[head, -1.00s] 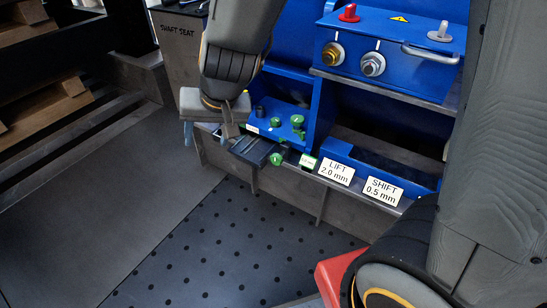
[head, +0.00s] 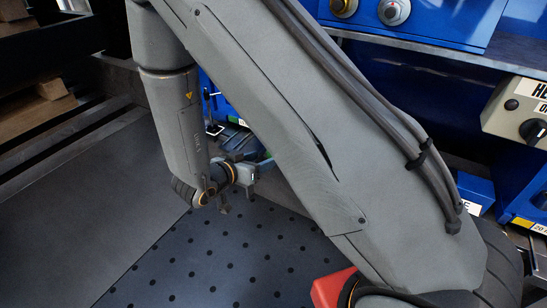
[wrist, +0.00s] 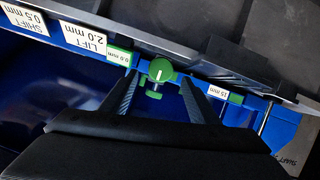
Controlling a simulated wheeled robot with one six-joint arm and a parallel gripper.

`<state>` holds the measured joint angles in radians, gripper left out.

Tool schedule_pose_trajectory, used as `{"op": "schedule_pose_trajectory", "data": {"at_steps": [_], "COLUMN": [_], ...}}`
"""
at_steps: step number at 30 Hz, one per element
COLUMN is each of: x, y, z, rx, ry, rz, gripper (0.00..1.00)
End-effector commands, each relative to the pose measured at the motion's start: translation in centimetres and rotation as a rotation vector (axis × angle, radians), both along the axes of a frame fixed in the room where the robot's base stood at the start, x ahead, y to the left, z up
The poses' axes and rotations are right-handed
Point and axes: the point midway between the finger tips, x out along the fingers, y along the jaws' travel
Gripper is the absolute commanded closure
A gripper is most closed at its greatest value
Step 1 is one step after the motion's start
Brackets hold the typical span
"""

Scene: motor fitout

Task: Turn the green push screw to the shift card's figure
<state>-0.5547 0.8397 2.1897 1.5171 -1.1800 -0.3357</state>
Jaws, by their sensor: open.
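In the wrist view the green push screw (wrist: 161,71) has a round knob with a white mark line. My gripper (wrist: 160,78) is open, with one finger on each side of the knob and visible gaps. The SHIFT card (wrist: 22,18) reads 0.5 mm and appears upside down at the upper left. A green readout (wrist: 118,56) beside the screw seems to read 0.0 mm. In the head view my gripper (head: 250,180) is low at the bench's front edge, and my arm hides the screw and cards.
The LIFT card (wrist: 84,38) reads 2.0 mm. A white label (wrist: 224,92) reading 15 mm and another green part (wrist: 237,97) lie right of the screw. A grey box with a black knob (head: 532,130) stands at the right. The dotted floor mat (head: 210,265) is clear.

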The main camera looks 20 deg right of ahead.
Motion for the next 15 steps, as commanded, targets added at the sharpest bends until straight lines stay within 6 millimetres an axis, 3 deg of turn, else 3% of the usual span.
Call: {"op": "schedule_pose_trajectory", "data": {"at_steps": [9, 15], "x": [2.7, 3.9], "y": [-3.6, -4.9], "z": [-1.9, -2.6], "rx": [0.003, 0.003], "ry": [-0.001, 0.000], "rz": [-0.002, 0.001], "gripper": [0.45, 0.45]}}
